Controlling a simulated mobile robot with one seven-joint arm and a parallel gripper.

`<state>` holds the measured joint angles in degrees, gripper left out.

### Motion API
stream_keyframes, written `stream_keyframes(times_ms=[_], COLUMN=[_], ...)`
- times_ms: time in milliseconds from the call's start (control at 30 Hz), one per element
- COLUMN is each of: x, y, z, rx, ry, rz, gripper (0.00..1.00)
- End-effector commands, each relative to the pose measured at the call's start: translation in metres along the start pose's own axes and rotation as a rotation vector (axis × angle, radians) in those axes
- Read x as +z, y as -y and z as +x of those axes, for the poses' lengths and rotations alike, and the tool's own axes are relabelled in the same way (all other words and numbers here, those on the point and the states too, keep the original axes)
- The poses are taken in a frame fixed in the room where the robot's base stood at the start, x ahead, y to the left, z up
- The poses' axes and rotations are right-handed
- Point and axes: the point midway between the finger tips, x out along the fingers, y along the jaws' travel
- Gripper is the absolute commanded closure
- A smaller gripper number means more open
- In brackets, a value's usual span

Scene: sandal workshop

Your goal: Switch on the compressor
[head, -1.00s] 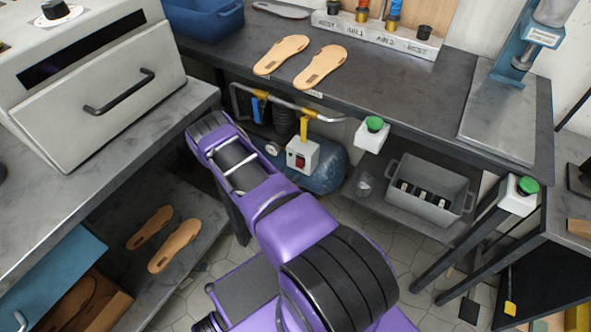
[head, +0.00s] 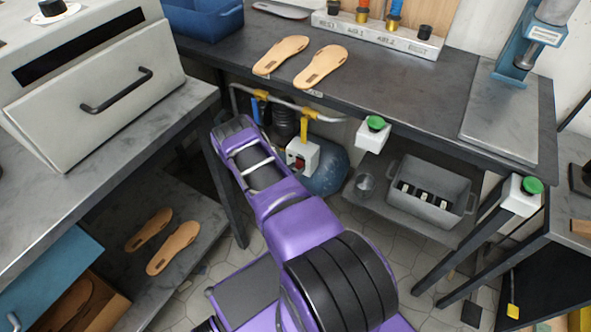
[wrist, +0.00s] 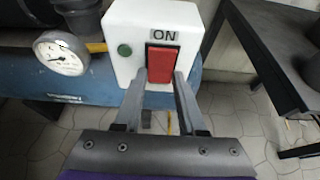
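In the wrist view, the box carries a red rocker switch (wrist: 161,63) under an "ON" label (wrist: 164,35). A dark green round lamp or button (wrist: 125,50) sits left of the switch. My gripper (wrist: 161,77) is open and empty, with its fingertips at the lower left and right edges of the red switch. I cannot tell whether they touch it. In the head view my arm hides the gripper.
A white pressure gauge (wrist: 61,54) sits left of the box. A pipe (head: 285,102) runs below the bench edge. A green button box (head: 372,134) hangs from the bench. A grey crate (head: 432,190) is to the right, and a table leg (wrist: 279,105) stands right of my gripper.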

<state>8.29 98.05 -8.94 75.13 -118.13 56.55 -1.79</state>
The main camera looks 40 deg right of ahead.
Motion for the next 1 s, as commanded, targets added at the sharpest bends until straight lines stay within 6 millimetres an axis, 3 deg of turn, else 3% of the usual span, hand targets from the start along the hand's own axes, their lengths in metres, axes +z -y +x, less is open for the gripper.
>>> stream_keyframes(times_ms=[33, 133, 367, 800, 1000], x=[0.0, 0.0, -0.0019, -0.0086, -0.0092], y=[-0.0002, -0.0003, -0.0002, -0.0004, -0.0004], z=[-0.0001, -0.0001, 0.0, 0.0052, 0.0053], rx=[0.0, 0.0, 0.001, 0.003, 0.002], ry=[0.0, 0.0, 0.014, 0.259, 0.293], rz=[0.0, 0.0, -0.002, -0.002, -0.001], gripper=[0.82, 1.0, 1.0, 1.0, 1.0])
